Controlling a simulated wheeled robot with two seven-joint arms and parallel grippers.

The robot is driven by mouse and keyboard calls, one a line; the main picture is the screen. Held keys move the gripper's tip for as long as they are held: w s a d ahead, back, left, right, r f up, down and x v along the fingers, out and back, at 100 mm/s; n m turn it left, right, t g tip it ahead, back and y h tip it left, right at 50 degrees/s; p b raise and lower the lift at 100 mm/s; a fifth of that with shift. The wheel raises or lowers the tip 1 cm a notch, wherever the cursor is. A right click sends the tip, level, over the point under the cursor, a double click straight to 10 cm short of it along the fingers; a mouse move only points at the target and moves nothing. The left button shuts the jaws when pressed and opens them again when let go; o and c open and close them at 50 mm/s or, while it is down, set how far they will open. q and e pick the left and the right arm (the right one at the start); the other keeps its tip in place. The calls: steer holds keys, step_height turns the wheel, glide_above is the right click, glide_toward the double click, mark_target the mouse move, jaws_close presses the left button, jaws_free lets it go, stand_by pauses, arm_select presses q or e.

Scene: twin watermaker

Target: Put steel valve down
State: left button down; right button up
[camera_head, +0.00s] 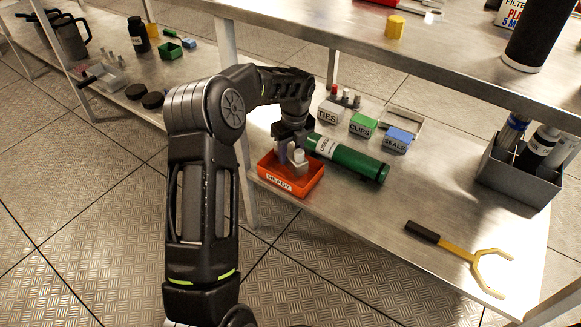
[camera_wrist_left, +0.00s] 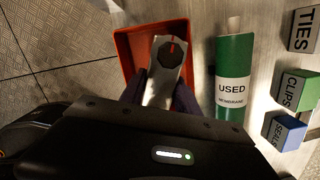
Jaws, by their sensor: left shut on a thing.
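My left gripper (camera_head: 291,152) is over the orange tray labelled READY (camera_head: 313,182) on the lower shelf. It is shut on the steel valve (camera_head: 299,162), a pale metal block whose lower part shows within the tray's outline. In the left wrist view the valve (camera_wrist_left: 170,72) sits between the two dark fingers (camera_wrist_left: 160,92), its black and red knob facing the camera. The orange tray (camera_wrist_left: 124,50) lies behind it. I cannot tell whether the valve touches the tray floor. My right gripper is not in view.
A green cylinder labelled USED MEMBRANE (camera_head: 345,158) lies close right of the tray. TIES (camera_head: 327,117), CLIPS (camera_head: 362,126) and SEALS (camera_head: 396,141) boxes stand behind. A yellow wrench (camera_head: 462,254) and a grey bin (camera_head: 518,180) are farther right.

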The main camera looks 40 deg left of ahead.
mark_target(290, 164)
arm_select(q)
steer(key=shift+r, duration=0.15)
step_height(290, 164, down, 4)
steer(key=shift+f+b, duration=0.1)
steer(key=shift+b, duration=0.95)
steer(key=shift+f, duration=0.4)
steer(key=shift+f, duration=0.1)
steer(key=c, duration=0.9)
jaws_free()
steer(key=shift+f, duration=0.1)
steer(key=r+p, duration=0.1)
steer(key=r, duration=0.3)
steer(key=d+r+p, duration=0.1)
steer(key=r+p, duration=0.1)
steer(key=r, duration=0.2)
steer(key=r+p, duration=0.1)
steer(key=r, duration=0.3)
steer(key=shift+s+d+r+p, duration=0.15)
steer(key=shift+s+d+p, duration=0.05)
steer(key=shift+s+p, duration=0.1)
